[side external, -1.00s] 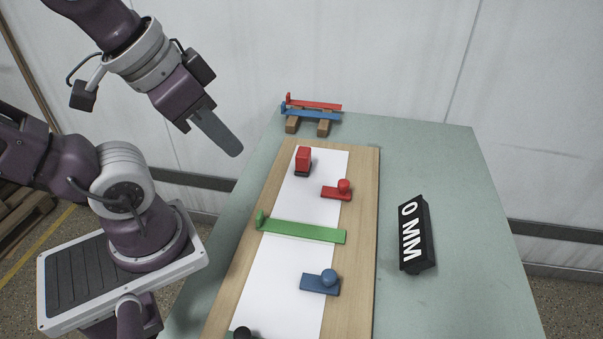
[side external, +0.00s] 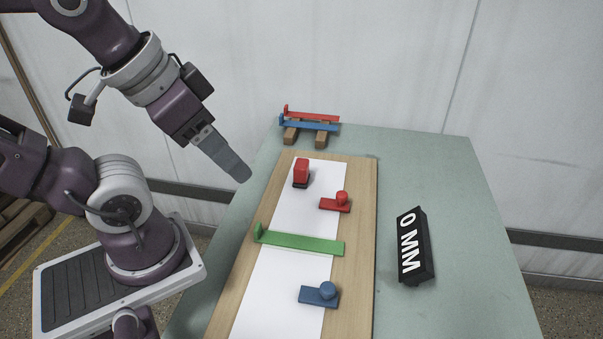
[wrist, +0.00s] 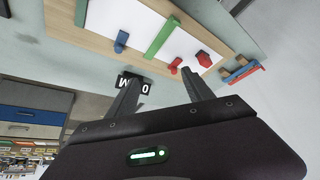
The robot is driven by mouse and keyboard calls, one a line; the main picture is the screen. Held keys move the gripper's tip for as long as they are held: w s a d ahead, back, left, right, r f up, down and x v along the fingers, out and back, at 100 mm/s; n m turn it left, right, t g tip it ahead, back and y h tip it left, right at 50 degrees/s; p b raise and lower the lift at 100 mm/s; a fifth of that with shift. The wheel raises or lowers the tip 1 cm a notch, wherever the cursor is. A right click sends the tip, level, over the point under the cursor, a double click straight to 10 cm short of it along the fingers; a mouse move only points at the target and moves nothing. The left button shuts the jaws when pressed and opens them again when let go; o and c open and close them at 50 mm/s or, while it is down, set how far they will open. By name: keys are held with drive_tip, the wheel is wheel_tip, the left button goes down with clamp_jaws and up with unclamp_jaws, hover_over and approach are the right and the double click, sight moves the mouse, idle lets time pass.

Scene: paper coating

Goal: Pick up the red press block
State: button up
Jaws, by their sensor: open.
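Two red pieces sit on the white paper strip on the wooden board. One is an upright red block with a dark base (side external: 301,172), near the far end. The other is a flat red block with a round knob (side external: 335,204), at the paper's right edge. I cannot tell for sure which is the press block. Both show in the wrist view, the upright one (wrist: 204,59) to the right of the knobbed one (wrist: 174,66). My gripper (side external: 241,175) is open and empty, in the air left of the board, apart from both; its fingers overlap in the side view.
A green bar (side external: 300,243) lies across the paper, with a blue knobbed block (side external: 319,296) nearer. Red and blue bars (side external: 312,122) rest on wooden supports at the back. A black "0 MM" sign (side external: 413,246) stands right of the board.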

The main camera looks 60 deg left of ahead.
drive_tip(key=n+g, duration=0.4)
drive_tip(key=n, duration=0.2)
hover_over(301, 163)
drive_tip(key=s+d, duration=0.5)
drive_tip(key=d, duration=0.2)
wheel_tip(301, 163, down, 6)
drive_tip(key=f, duration=0.1)
drive_tip(key=w+a+f+n, duration=0.1)
drive_tip(key=a+f, duration=0.1)
drive_tip(key=f, duration=0.1)
drive_tip(key=w+a+f+n+g, duration=0.1)
drive_tip(key=w+a+f, duration=0.1)
drive_tip(key=f, duration=0.2)
drive_tip(key=w+a+f+n, duration=0.1)
drive_tip(key=a+f, duration=0.2)
drive_tip(key=f, duration=0.1)
drive_tip(key=shift+w+a+g, duration=0.1)
drive_tip(key=shift+w+g, duration=0.2)
drive_tip(key=shift+w, duration=0.1)
wheel_tip(301, 163, down, 7)
drive_tip(key=shift+w+f, duration=0.15)
clamp_jaws()
